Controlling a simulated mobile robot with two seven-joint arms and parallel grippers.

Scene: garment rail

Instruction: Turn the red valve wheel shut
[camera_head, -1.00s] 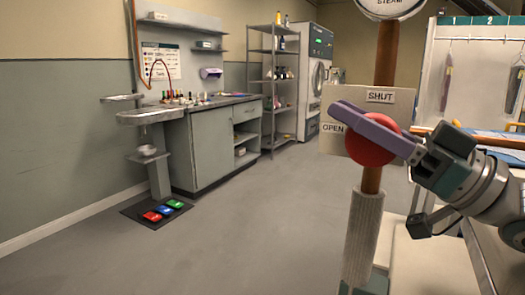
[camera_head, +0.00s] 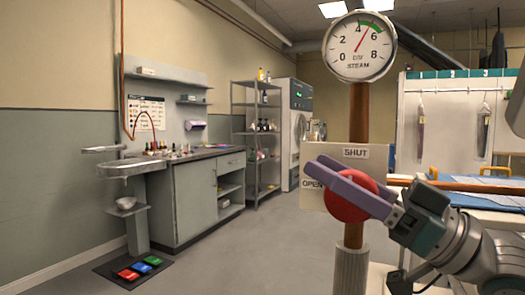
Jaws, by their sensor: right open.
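The red valve wheel (camera_head: 347,210) is on the brown vertical pipe, in front of a beige plate (camera_head: 376,162). The plate reads SHUT at the top and OPEN at the left. My right gripper (camera_head: 323,172) comes in from the right. Its purple fingers lie across the wheel's upper part, pointing left and slightly up towards the OPEN side. It is open; contact with the wheel cannot be told. The fingers hide part of the wheel. The steam gauge (camera_head: 352,55) above has its needle a little past 4. My left gripper is not in view.
A grey cabinet (camera_head: 196,205) with a sink and bottles stands at the left, with coloured pedals (camera_head: 139,267) on the floor before it. A shelf rack (camera_head: 240,150) and a machine (camera_head: 290,120) stand behind. Tables with blue cloth are at the right. The floor between is clear.

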